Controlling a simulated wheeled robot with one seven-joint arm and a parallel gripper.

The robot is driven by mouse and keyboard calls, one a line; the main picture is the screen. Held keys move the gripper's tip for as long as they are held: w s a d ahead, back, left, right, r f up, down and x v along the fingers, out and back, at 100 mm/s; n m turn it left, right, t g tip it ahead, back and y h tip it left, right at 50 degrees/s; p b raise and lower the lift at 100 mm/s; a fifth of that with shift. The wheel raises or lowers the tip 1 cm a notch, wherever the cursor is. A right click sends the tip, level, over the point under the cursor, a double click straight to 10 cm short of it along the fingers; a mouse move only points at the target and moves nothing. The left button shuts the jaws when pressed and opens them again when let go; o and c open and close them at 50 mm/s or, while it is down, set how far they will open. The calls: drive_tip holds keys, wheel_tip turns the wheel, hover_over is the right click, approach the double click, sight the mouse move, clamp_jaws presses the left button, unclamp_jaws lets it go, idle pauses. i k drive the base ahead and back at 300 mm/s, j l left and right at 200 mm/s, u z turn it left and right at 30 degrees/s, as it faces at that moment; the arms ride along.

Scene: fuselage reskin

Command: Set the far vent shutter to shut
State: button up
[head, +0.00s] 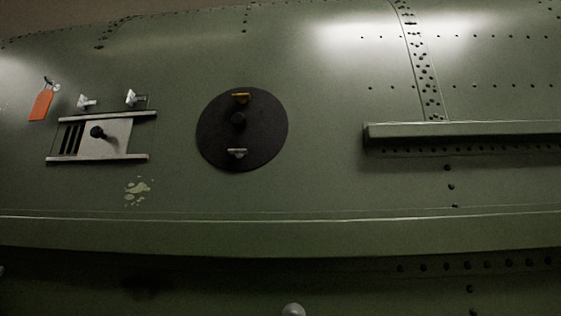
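One vent shutter (117,136) shows at the left in the head view, on the green fuselage skin. It is a light metal plate with a black knob (97,133), held between an upper rail (108,116) and a lower rail (98,158). Dark vent slots (73,138) are uncovered at the left of the plate, so the shutter stands at least partly open. The plate's right edge lies short of the rails' right ends. No other shutter is in view, so I cannot tell whether this is the far one. My gripper is not in view.
Two small pale latches (86,102) sit above the upper rail. An orange tag (41,104) hangs at the upper left. A black round cover (264,130) with a yellow and a pale latch is right of the shutter. A ledge (470,131) juts out at the right.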

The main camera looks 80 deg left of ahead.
sight(111, 136)
drive_tip(key=u, duration=3.3)
